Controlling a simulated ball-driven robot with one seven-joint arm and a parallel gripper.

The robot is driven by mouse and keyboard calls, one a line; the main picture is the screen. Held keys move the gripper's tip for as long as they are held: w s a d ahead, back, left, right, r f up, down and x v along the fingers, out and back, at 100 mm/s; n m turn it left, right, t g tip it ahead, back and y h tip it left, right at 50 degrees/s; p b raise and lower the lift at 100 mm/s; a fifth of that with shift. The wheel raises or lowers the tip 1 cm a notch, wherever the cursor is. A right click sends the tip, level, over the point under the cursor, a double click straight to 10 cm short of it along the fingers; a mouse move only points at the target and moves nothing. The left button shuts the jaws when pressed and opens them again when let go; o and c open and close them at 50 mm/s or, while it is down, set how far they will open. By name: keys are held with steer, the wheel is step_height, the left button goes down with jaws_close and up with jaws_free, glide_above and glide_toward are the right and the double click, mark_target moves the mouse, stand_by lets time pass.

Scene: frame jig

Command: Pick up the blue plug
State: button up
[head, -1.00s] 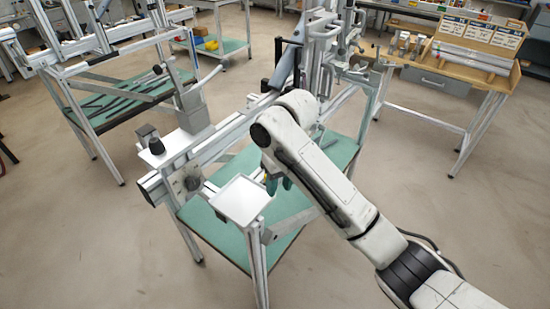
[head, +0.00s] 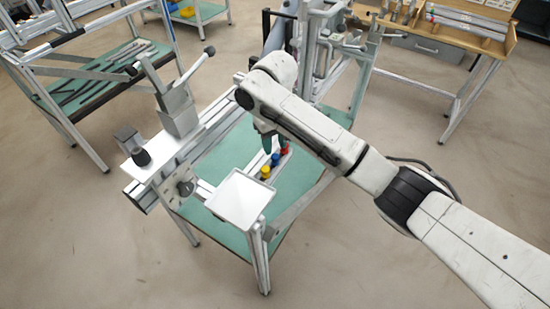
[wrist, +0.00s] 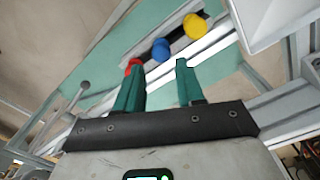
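The blue plug (head: 275,160) stands in a row between a yellow plug (head: 265,172) and a red plug (head: 284,150) on a pale rail over the green table. In the wrist view the blue plug (wrist: 160,49) shows just beyond the gap between my fingertips. The yellow plug (wrist: 194,26) is to its right and the red plug (wrist: 133,65) to its left, partly behind the left finger. My gripper (wrist: 160,73), with green fingers, is open and empty. In the head view my gripper (head: 267,146) is just above the plugs, partly hidden by my arm.
A white square tray (head: 240,200) sits at the frame's near corner, close to the plugs; its edge (wrist: 258,20) shows at the wrist view's upper right. Metal clamps (head: 178,105) stand on the left. Upright frame posts (head: 310,60) rise behind my arm.

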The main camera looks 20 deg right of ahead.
mark_target(275, 156)
steer(key=f, duration=0.3)
steer(key=f+p, duration=0.1)
steer(key=f, duration=0.1)
steer(key=shift+s+a, duration=0.1)
steer(key=shift+s, duration=0.25)
steer(key=shift+c, duration=0.3)
jaws_close()
steer(key=shift+r, duration=0.2)
